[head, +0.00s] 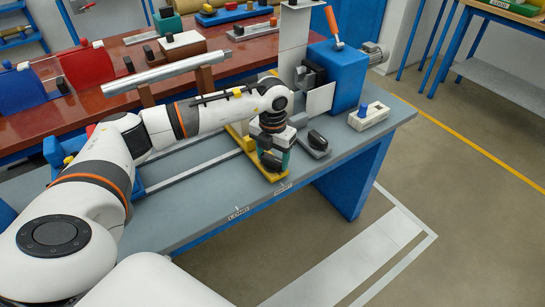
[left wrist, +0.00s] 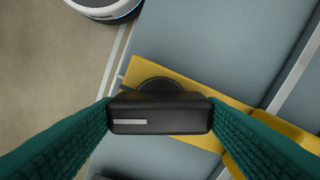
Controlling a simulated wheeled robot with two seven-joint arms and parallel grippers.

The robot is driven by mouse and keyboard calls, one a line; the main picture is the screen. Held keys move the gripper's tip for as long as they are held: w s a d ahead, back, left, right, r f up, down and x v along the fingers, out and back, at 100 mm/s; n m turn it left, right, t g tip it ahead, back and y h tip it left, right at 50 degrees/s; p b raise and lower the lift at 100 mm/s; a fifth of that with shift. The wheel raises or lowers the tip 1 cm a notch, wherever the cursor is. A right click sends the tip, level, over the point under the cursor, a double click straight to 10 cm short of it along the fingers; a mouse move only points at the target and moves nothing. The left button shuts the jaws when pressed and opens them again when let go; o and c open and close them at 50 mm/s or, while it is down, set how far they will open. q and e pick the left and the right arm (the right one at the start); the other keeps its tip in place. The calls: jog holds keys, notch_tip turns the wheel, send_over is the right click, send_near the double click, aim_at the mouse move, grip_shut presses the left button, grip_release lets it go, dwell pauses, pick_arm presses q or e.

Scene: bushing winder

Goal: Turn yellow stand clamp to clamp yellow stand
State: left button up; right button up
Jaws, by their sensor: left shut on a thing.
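The yellow stand (head: 262,173) lies on the grey bench near its front edge, and its yellow plate also shows in the left wrist view (left wrist: 150,72). The yellow stand clamp is a black knob (left wrist: 160,114) with a light mark on its face, on top of the plate. In the head view the clamp (head: 271,161) is mostly hidden under my gripper. My left gripper (head: 272,150) points down over it, and its green fingers are shut on the knob from both sides. My right gripper is not in view.
A blue machine block (head: 338,72) with an orange-handled lever stands behind, right of my gripper. A second black knob (head: 317,141) sits close to the right. A white box with a blue button (head: 368,116) stands farther right. A silver bar (head: 165,75) lies behind my arm.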

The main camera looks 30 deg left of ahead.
aim_at(273, 158)
pick_arm(q)
jog(key=shift+r+m, duration=0.1)
jog(key=shift+m, duration=0.3)
jog(key=o, duration=1)
notch_tip(273, 158, up, 12)
jog(key=shift+f+b, duration=0.1)
jog(key=shift+b, duration=0.3)
